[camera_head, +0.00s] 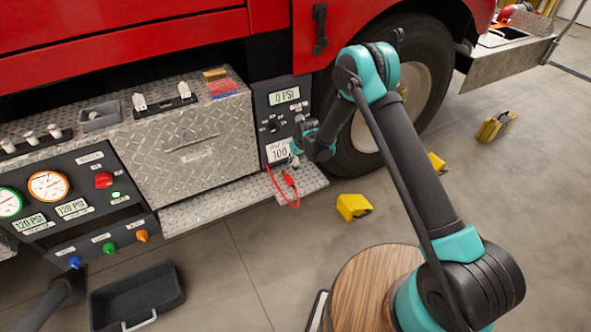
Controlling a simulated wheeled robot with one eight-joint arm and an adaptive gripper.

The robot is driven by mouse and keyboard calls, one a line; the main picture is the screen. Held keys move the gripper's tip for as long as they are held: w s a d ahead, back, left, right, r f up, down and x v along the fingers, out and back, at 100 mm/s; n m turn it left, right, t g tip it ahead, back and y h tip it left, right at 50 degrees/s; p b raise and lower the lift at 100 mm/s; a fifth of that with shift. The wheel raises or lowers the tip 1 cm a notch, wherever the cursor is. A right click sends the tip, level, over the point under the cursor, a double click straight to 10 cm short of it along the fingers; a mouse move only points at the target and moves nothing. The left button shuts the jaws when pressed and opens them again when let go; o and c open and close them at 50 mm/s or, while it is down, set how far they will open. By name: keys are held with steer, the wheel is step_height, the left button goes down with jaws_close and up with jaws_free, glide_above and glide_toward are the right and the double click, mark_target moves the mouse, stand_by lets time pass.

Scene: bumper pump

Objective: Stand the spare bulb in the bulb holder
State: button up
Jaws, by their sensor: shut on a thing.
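My gripper (298,150) is beside the grey control panel at the truck's side, small and dark in the view. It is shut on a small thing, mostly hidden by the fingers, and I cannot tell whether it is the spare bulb. On the diamond-plate top, a dark strip holds several pale upright pieces (31,137). Another dark strip (166,106) farther right carries two whitish pieces (184,90). I cannot tell for sure which strip is the bulb holder.
A red clip or plug (289,179) on a red cord hangs just below my gripper. A small grey tray (100,116) sits between the strips. The truck's tyre (427,85) is right of my gripper. A black bin (137,293) and yellow blocks (353,207) are on the floor.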

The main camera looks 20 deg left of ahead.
mark_target(297, 166)
steer(key=shift+f, duration=3.2)
steer(key=o, duration=1)
steer(key=shift+f, duration=0.1)
steer(key=shift+o, duration=0.2)
steer(key=v, duration=1.2)
steer(key=shift+r, duration=0.25)
